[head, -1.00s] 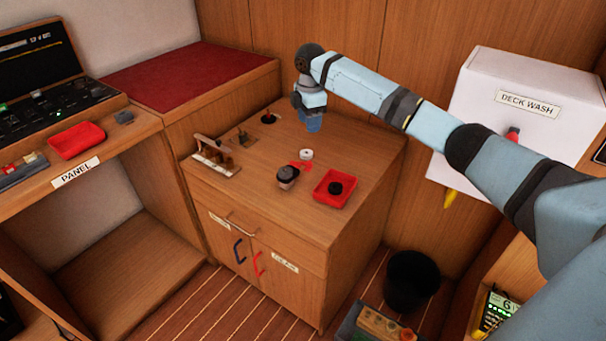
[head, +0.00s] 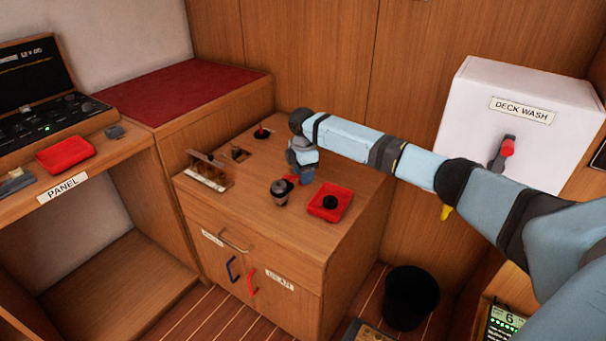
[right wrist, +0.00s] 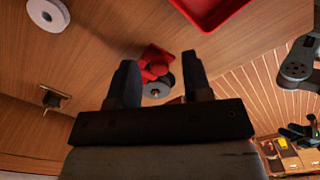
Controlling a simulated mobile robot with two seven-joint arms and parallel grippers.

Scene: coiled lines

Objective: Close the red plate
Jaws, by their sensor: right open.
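I see no contact.
A red tray (head: 341,214) with a dark round piece stands to the right of the plate. A wooden rack (head: 205,172) is at the left. A white ring (right wrist: 47,14) lies nearby.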

